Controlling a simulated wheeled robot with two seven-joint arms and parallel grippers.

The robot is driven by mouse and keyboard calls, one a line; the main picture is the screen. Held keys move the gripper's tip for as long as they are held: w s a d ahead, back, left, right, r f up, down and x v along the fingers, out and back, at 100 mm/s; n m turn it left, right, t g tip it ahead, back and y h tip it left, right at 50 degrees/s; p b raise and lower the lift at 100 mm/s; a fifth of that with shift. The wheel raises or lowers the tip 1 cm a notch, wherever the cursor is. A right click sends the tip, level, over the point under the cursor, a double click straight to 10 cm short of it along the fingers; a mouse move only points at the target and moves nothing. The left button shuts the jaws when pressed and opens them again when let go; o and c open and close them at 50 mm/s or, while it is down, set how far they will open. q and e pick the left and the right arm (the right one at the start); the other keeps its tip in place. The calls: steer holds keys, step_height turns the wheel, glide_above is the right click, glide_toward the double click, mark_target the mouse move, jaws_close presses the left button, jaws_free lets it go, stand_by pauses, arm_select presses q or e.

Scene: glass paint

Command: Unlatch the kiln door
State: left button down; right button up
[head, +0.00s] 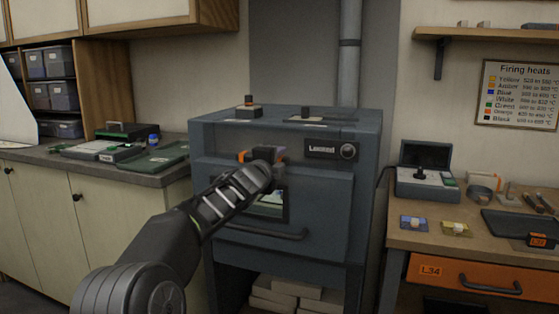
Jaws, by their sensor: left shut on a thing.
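The kiln (362,130) is a blue-grey box standing against the wall. Its front door (325,203) looks closed, with a small window (270,206) and a dark bar handle (262,233) below. My left gripper (258,157) is at the upper part of the kiln front, above the window, and is shut on a small orange part (243,155), which appears to be the latch. My gripper and wrist hide most of this part and some of the window. My right gripper is not in view.
A side bench (172,177) with green mats and boxes stands at the left. Bricks (290,291) lie under the kiln. A vertical pipe rises behind it.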

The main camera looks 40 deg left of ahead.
arm_select(q)
steer(key=shift+f, duration=0.1)
steer(key=c, duration=1.2)
jaws_free()
steer(key=shift+c, duration=0.2)
steer(key=shift+s+d+b, duration=0.15)
steer(key=shift+s+b, duration=0.15)
steer(key=shift+s, duration=0.2)
steer(key=b+v, duration=0.2)
steer(key=v, duration=0.4)
steer(key=shift+s+d, duration=0.2)
steer(key=shift+s, duration=0.15)
